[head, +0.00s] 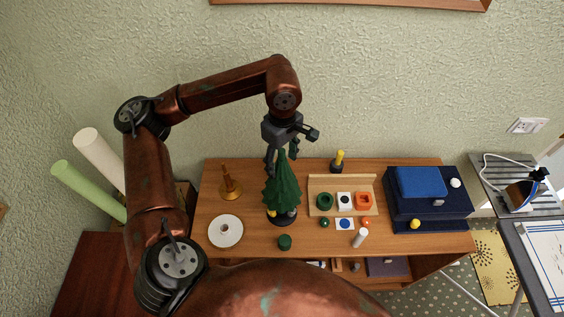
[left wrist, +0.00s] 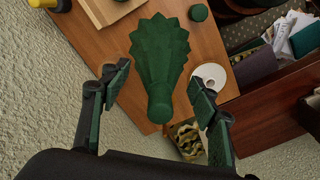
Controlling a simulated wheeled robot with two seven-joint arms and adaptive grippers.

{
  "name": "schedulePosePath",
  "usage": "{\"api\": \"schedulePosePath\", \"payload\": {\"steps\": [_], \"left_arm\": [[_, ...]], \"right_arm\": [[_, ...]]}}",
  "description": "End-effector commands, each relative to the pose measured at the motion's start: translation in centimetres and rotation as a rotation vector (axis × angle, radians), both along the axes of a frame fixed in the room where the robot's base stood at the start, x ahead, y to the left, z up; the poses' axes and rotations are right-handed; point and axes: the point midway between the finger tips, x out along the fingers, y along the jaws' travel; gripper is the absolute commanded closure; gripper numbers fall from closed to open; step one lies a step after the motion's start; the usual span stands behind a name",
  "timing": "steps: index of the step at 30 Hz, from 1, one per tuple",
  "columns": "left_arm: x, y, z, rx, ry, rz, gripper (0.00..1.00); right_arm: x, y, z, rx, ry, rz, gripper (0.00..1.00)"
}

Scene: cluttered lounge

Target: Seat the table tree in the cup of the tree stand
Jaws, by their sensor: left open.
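The table tree (head: 281,188) is dark green with a jagged outline. It stands upright near the middle of the wooden table, over a dark round base (head: 283,221), which I take for the tree stand; whether the trunk sits in its cup is hidden. My left gripper (head: 283,158) is open at the tree's top. In the left wrist view, the tree (left wrist: 160,50) shows from above, its narrow end between the spread fingers of the left gripper (left wrist: 158,76), with gaps on both sides. My right gripper is not in view.
On the wooden table (head: 260,240), a brown stemmed piece (head: 230,188) and a white disc (head: 225,231) lie left of the tree. A small green cylinder (head: 285,242) stands in front. A wooden rack (head: 318,184) with small parts and a blue case (head: 428,212) are to the right.

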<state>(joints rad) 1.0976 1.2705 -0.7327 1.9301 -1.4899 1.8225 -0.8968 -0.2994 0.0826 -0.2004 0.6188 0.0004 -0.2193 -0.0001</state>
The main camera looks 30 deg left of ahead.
Motion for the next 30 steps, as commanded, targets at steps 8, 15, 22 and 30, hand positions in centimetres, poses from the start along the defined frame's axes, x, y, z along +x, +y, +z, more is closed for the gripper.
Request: {"api": "schedulePosePath", "payload": {"steps": [8,15,22,30], "left_arm": [[0.1,0.0,5.6,-0.001,-0.006,-0.001,0.44],[0.1,0.0,9.7,0.000,-0.005,0.000,0.44],[0.0,0.0,11.1,0.001,-0.002,-0.001,0.44],[0.0,0.0,11.1,0.001,-0.001,0.000,0.46]], "right_arm": [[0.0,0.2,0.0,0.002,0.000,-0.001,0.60],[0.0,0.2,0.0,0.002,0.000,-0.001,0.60],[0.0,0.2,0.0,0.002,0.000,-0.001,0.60],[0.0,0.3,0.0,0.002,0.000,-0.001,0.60]]}}
